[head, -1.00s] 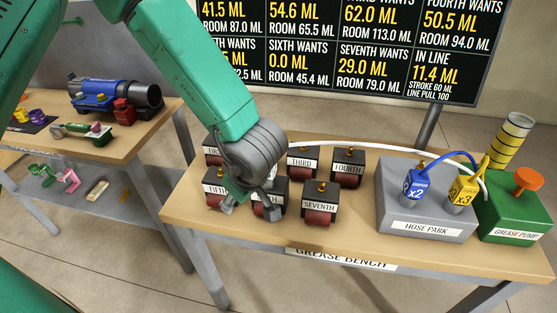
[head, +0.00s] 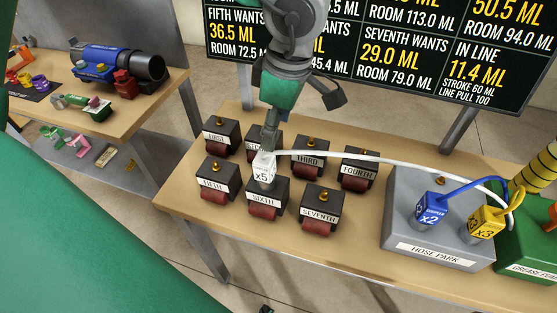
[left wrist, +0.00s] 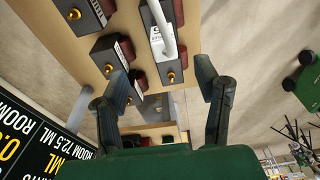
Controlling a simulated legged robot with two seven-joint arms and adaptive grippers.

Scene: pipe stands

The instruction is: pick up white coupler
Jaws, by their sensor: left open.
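The white coupler (head: 264,170), marked x5, stands upright on top of the block labelled SIXTH (head: 266,197). A white hose (head: 350,156) runs from it to the right. My left gripper (head: 300,124) is open and empty above and behind the coupler. One finger hangs close to the coupler's top in the picture; I cannot tell whether they touch. In the left wrist view, the open fingers (left wrist: 165,90) are wide apart, and the coupler (left wrist: 157,40) with its hose shows beyond them. My right gripper is not in view.
Several black blocks with brass fittings crowd around, including FIFTH (head: 212,180), SEVENTH (head: 320,208) and THIRD (head: 308,163). The grey hose park (head: 432,250) holds a blue coupler (head: 430,209) and a yellow coupler (head: 485,220). The bench front (head: 300,255) is bare.

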